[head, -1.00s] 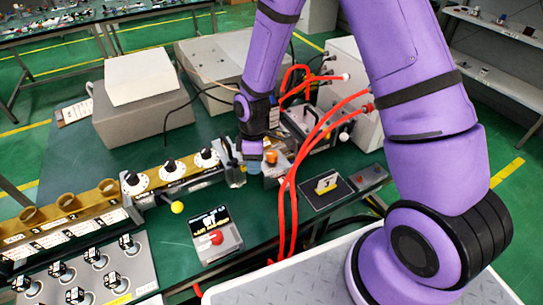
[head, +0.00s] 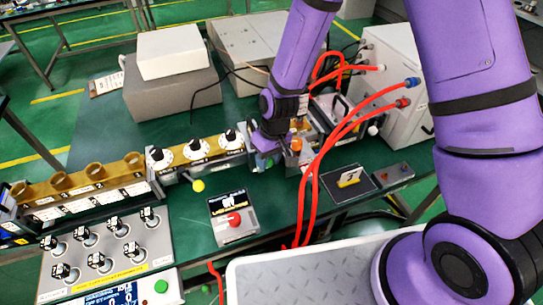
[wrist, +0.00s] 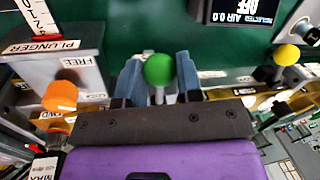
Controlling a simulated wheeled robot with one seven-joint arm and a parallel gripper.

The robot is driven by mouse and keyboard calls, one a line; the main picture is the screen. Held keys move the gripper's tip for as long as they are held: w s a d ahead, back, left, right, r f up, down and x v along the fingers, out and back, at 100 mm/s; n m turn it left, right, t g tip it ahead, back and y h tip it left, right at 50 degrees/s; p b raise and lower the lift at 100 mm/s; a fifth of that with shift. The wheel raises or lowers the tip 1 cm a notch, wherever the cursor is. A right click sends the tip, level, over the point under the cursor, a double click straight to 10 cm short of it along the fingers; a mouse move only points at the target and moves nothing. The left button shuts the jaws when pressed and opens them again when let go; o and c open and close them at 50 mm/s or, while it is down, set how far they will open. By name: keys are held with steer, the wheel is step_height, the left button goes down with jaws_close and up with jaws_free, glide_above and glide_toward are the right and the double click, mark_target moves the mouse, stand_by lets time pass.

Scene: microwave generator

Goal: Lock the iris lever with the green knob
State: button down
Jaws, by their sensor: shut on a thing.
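The green knob (wrist: 158,68) is a round ball on a thin stem. In the wrist view it sits between the two fingers of my gripper (wrist: 159,78), one grey-blue finger on each side, and my gripper is shut on it. In the head view my gripper (head: 268,146) is low over the bench, just left of an orange knob (head: 297,144). The lever below the green knob is mostly hidden by my gripper. An orange knob also shows in the wrist view (wrist: 60,96), beside a block (wrist: 56,64) labelled PLUNGER and FREE.
A yellow knob (head: 198,186) stands left of my gripper, below a row of white dials (head: 199,147). Red hoses (head: 303,190) arch close on the right. A box with a red button (head: 235,222) is in front. Green bench top lies clear between them.

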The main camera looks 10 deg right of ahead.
steer(key=shift+a+m, duration=0.25)
steer(key=shift+m, duration=0.15)
stand_by(0.3)
steer(key=c, duration=0.8)
jaws_free()
steer(key=r, duration=0.3)
steer(key=d+r, duration=0.1)
steer(key=r, duration=0.3)
steer(key=d+r, duration=0.1)
steer(key=r, duration=0.2)
steer(key=shift+w+r, duration=0.3)
steer(key=shift+w, duration=0.05)
